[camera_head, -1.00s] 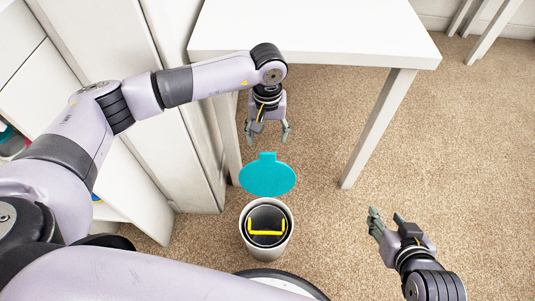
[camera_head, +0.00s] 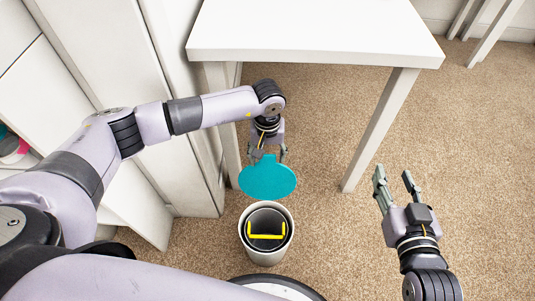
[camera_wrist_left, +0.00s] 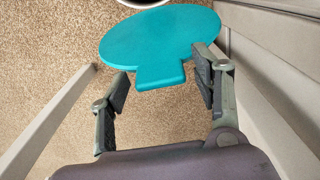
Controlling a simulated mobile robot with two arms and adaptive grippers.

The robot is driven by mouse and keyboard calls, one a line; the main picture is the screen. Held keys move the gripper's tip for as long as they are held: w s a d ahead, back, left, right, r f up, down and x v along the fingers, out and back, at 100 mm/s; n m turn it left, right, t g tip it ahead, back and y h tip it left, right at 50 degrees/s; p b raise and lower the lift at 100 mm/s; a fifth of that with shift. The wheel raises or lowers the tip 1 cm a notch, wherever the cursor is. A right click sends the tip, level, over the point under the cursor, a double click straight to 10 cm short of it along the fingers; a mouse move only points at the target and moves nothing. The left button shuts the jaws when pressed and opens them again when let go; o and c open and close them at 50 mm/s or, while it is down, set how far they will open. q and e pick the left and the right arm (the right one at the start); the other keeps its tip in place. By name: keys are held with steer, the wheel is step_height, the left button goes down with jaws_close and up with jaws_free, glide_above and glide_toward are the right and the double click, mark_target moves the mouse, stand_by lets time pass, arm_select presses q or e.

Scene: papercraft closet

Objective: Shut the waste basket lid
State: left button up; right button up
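The waste basket (camera_head: 248,254) is a round, pale bin on the carpet, with a dark inside and a yellow U-shaped piece (camera_head: 266,236) showing in it. Its teal lid (camera_head: 267,182) stands open at the bin's far side, with a tab at its far edge. My left gripper (camera_head: 267,156) is at the tab end of the lid. In the left wrist view the open fingers (camera_wrist_left: 163,88) are on either side of the tab (camera_wrist_left: 161,73), apart from it. My right gripper (camera_head: 394,180) is open and empty, above the carpet to the right.
A white table (camera_head: 310,30) stands behind, its front leg (camera_head: 380,130) right of the lid. A white cabinet (camera_head: 165,90) is close on the left. The carpet (camera_head: 335,235) right of the bin is clear.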

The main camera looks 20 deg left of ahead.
arm_select(q)
jaws_close()
stand_by(0.6)
